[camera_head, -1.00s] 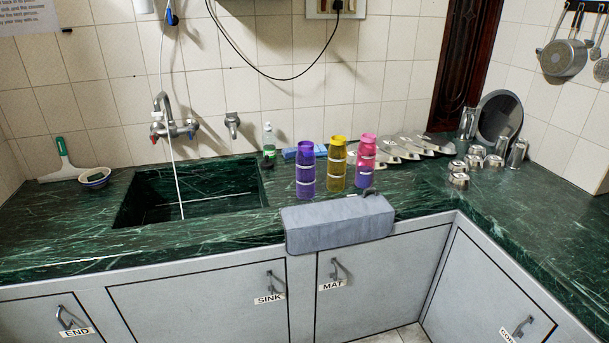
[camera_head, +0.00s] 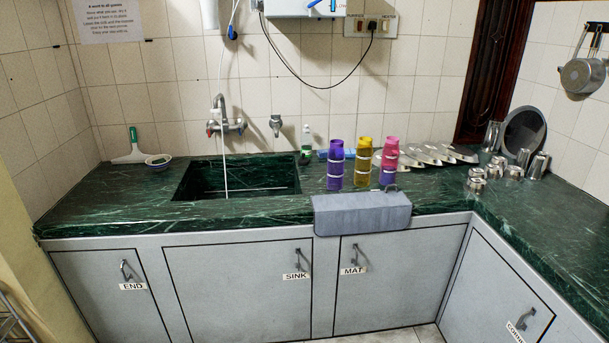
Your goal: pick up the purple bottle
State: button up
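The purple bottle (camera_head: 335,165) stands upright on the dark green counter (camera_head: 270,215), with a pale band around its middle. It is the leftmost of three bottles in a row. The yellow bottle (camera_head: 363,164) stands just to its right. A bottle with a pink top and purple lower part (camera_head: 389,163) stands right of the yellow one. A grey mat (camera_head: 362,214) hangs over the counter's front edge, in front of the bottles. My gripper is not in view.
A sink (camera_head: 237,182) lies left of the bottles. Metal cups (camera_head: 477,180) stand at the right. The counter's left part is mostly clear.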

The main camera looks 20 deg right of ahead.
aim_at(336, 152)
jog(key=u, duration=0.5)
jog(key=k, duration=0.95)
jog(key=u, duration=0.9)
jog(key=i, duration=1.6)
jog(key=z, duration=0.9)
jog(key=i, duration=0.45)
jog(key=z, duration=0.15)
